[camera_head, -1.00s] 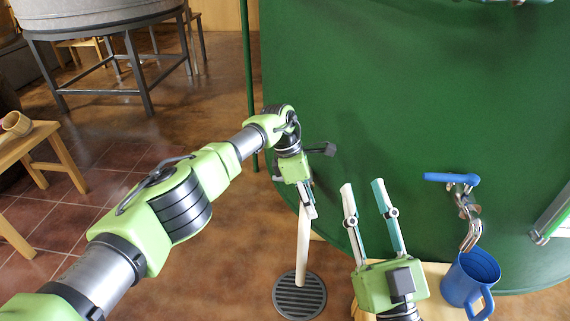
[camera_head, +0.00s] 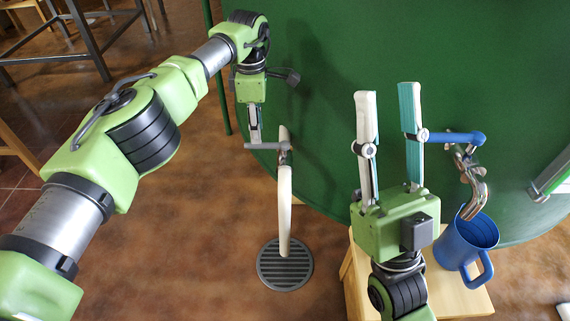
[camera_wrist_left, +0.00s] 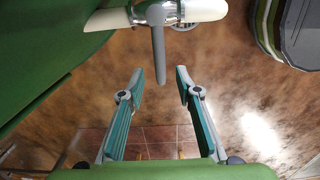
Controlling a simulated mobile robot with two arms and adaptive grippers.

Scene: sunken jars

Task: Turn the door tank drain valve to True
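The drain valve has a grey lever (camera_head: 262,146) on a white pipe (camera_head: 285,210) at the lower edge of the green tank (camera_head: 330,60). In the left wrist view the lever (camera_wrist_left: 158,50) points down the picture, toward the gap between the fingers. My left gripper (camera_head: 255,138) is close to the lever in the head view. In the left wrist view its fingers (camera_wrist_left: 160,80) are open and empty, with the lever's end just beyond the fingertips. I cannot tell whether they touch it. My right gripper (camera_head: 387,92) is open and empty, pointing up the picture in front of the tank.
A tap with a blue handle (camera_head: 452,138) is close to my right gripper. A blue mug (camera_head: 466,245) stands below its spout on a wooden stool (camera_head: 455,298). A round floor grate (camera_head: 285,270) lies below the pipe. The brown floor left of the grate is clear.

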